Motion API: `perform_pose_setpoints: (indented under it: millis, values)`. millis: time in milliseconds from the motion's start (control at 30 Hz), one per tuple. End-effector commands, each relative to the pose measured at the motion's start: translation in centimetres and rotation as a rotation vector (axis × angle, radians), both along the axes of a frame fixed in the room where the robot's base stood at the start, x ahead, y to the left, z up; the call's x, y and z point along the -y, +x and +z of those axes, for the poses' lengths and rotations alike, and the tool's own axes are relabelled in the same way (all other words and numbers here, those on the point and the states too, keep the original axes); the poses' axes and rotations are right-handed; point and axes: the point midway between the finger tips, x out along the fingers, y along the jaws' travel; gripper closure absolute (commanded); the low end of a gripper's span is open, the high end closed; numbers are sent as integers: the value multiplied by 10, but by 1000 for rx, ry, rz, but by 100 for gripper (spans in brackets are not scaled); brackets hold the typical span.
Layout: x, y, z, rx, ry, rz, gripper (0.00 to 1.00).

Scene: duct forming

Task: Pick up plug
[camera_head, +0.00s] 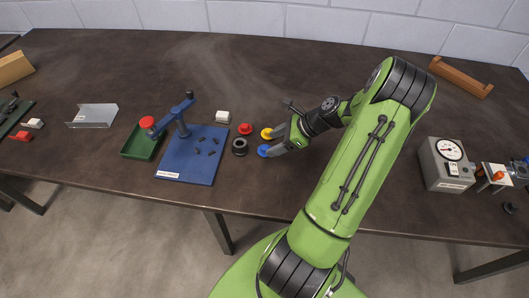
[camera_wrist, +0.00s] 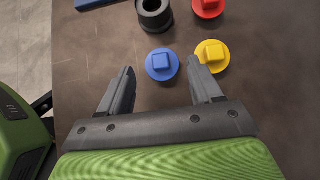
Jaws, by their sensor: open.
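Three round plugs with raised square knobs lie on the dark table: a red plug (camera_head: 245,129), a yellow plug (camera_head: 266,133) and a blue plug (camera_head: 263,151). In the wrist view the blue plug (camera_wrist: 162,64) shows between my fingertips and just past them. The yellow plug (camera_wrist: 212,55) is just beyond the right finger's tip, and the red plug (camera_wrist: 208,7) is farther off at the top edge. My gripper (camera_head: 273,143) is open and empty, beside the blue and yellow plugs; it also shows in the wrist view (camera_wrist: 160,70). Whether it touches either plug is unclear.
A black ring-shaped part (camera_head: 239,147) stands left of the blue plug. Farther left are a blue base plate (camera_head: 172,174) with a lever tool and a green tray (camera_head: 130,152). A grey gauge box (camera_head: 446,165) stands at the right. The table's back middle is clear.

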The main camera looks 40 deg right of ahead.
Motion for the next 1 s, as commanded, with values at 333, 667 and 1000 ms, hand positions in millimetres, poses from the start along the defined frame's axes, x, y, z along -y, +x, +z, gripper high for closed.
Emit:
perform_pose_setpoints:
  millis: [333, 667, 1000]
  values:
    - [-21, 28, -37, 0, 1, 1, 35]
    - [-21, 28, -36, 0, 0, 1, 60]
    - [-21, 28, -35, 0, 0, 1, 79]
